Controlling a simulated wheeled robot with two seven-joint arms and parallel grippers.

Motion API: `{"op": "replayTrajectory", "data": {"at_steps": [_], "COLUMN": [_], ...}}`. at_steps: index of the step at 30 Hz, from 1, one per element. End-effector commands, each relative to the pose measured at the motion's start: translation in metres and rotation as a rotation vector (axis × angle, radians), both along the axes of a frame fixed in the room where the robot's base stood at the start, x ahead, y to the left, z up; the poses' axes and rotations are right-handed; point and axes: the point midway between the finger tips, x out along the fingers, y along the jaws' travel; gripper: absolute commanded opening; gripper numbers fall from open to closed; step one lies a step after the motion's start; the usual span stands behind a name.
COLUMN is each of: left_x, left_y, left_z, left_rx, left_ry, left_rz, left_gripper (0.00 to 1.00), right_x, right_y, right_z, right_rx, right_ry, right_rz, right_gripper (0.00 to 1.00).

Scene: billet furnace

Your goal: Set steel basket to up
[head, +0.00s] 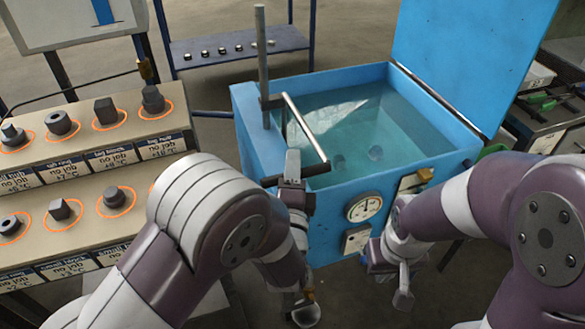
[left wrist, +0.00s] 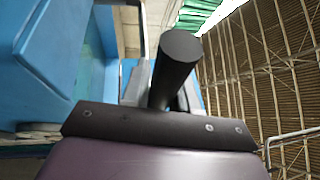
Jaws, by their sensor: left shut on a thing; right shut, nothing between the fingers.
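A blue quench tank (head: 255,150) full of clear water stands in the middle. A grey post (head: 262,60) rises at its left rim and carries a lever arm (head: 305,128) that ends in a dark round grip bar (head: 318,169). My left gripper (head: 292,163) is shut on the bar at the tank's near left corner. In the left wrist view the dark bar end (left wrist: 180,50) sticks out from between the fingers. I cannot clearly make out the steel basket; small round shapes (head: 375,153) show under the water. My right gripper (head: 403,288) is shut and empty, low in front of the tank.
The tank's blue lid (head: 460,55) stands open behind. A round gauge (head: 363,208) and a smaller dial (head: 356,241) sit on the front. A stepped rack (head: 85,120) with several metal parts stands left; a blue shelf (head: 235,45) is behind. A cart (head: 550,115) stands right.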

Motion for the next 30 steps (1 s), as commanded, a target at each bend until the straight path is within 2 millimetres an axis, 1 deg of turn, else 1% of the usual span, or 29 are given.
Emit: {"op": "replayTrajectory", "data": {"at_steps": [1,9,12,15,18,21,24,30], "left_x": [0.001,0.001,0.001,0.001,0.001,0.001,0.001,0.001], "left_y": [0.000,0.000,0.000,0.000,0.000,0.000,0.000,0.000], "left_z": [0.028,0.101,0.126,0.147,0.162,0.171,0.174,0.175], "left_rx": [-0.006,-0.008,-0.009,-0.008,-0.008,-0.007,-0.006,-0.008], "left_ry": [-0.011,-0.013,-0.012,-0.012,-0.012,-0.011,-0.011,-0.015], "left_rz": [0.002,0.003,0.003,0.003,0.003,0.003,0.002,0.003], "left_gripper": [0.00,0.00,0.00,0.00,0.00,0.00,0.00,0.00], "right_x": [0.000,0.000,0.000,0.000,0.000,0.000,0.000,0.000], "right_y": [0.000,0.000,0.000,0.000,0.000,0.000,0.000,0.000], "right_z": [0.023,0.087,0.108,0.125,0.138,0.145,0.148,0.147], "right_rx": [0.000,0.000,0.000,0.000,0.000,0.000,0.000,0.000], "right_ry": [0.000,0.000,0.000,0.000,0.000,0.000,0.000,0.000], "right_rz": [0.000,0.000,0.000,0.000,0.000,0.000,0.000,0.000], "right_gripper": [0.00,0.00,0.00,0.00,0.00,0.00,0.00,0.00]}}
